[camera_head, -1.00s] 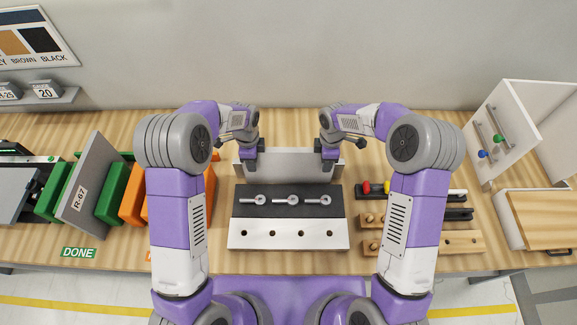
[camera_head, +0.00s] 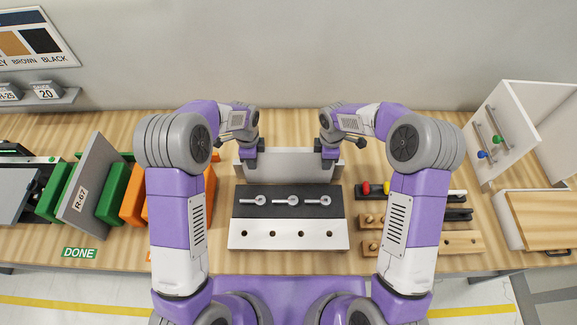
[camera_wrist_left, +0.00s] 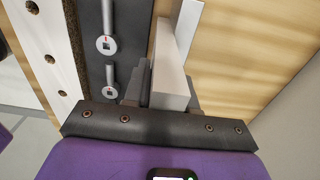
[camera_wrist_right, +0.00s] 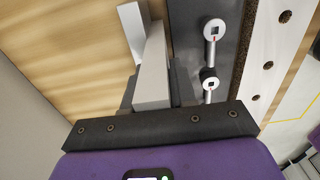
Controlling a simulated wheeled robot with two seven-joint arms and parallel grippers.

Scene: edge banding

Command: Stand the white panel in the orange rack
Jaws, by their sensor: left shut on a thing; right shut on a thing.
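The white panel (camera_head: 290,163) looks pale grey and stands upright on its long side behind a black board. My left gripper (camera_head: 250,158) is shut on its left end and my right gripper (camera_head: 328,158) is shut on its right end. Its edge shows between the fingers in the left wrist view (camera_wrist_left: 170,82) and the right wrist view (camera_wrist_right: 152,82). I cannot tell whether its lower edge touches the table. The orange rack (camera_head: 133,203) is at the left, partly hidden behind my left arm; another orange part (camera_head: 210,186) shows beyond the arm.
A black board (camera_head: 250,211) with three metal fittings and a white strip with holes (camera_head: 288,234) lie in front of the panel. Wooden blocks (camera_head: 455,242) and a white cabinet (camera_head: 505,140) are right.

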